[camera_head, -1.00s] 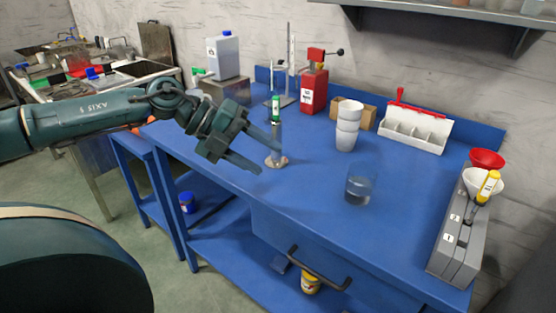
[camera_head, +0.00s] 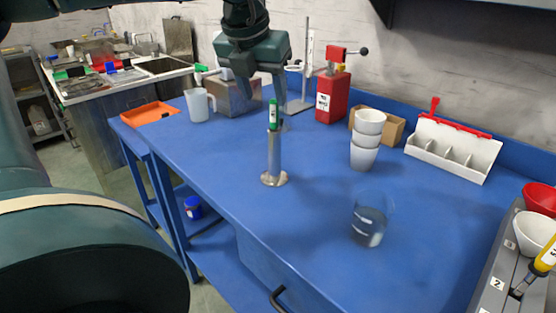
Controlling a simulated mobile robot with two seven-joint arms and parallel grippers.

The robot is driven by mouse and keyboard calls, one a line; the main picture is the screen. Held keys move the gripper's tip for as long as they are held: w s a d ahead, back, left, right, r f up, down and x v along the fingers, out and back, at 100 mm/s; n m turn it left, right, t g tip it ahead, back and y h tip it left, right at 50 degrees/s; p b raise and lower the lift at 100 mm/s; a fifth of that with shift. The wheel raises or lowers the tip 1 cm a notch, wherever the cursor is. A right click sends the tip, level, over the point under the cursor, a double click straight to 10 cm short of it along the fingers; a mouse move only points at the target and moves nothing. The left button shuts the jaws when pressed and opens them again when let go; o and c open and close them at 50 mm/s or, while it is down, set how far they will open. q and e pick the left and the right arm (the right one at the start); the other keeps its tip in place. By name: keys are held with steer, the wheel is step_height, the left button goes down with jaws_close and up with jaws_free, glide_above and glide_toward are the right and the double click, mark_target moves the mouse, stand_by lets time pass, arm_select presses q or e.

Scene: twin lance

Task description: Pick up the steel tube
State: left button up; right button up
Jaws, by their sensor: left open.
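The steel tube (camera_head: 274,155) stands upright on a round flanged foot on the blue bench, left of the middle. A green-capped piece (camera_head: 273,115) sits at its top; I cannot tell whether it is part of the tube. My left gripper (camera_head: 263,92) is open and empty, its fingers pointing down. In the picture its fingertips lie just above and around the green top, and I see no clear contact. How far the gripper stands in depth from the tube is hard to tell. My right gripper is not in view.
A clear glass (camera_head: 369,222) and stacked white cups (camera_head: 366,140) stand to the right on the bench (camera_head: 320,200). Behind are a red bottle (camera_head: 331,97), a metal stand (camera_head: 304,75), a steel box (camera_head: 236,97) and a white jug (camera_head: 198,105). An orange tray (camera_head: 150,113) lies far left.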

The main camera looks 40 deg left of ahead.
mark_target(272, 124)
arm_select(q)
steer(key=x, duration=1)
steer(key=shift+d, duration=0.15)
jaws_close()
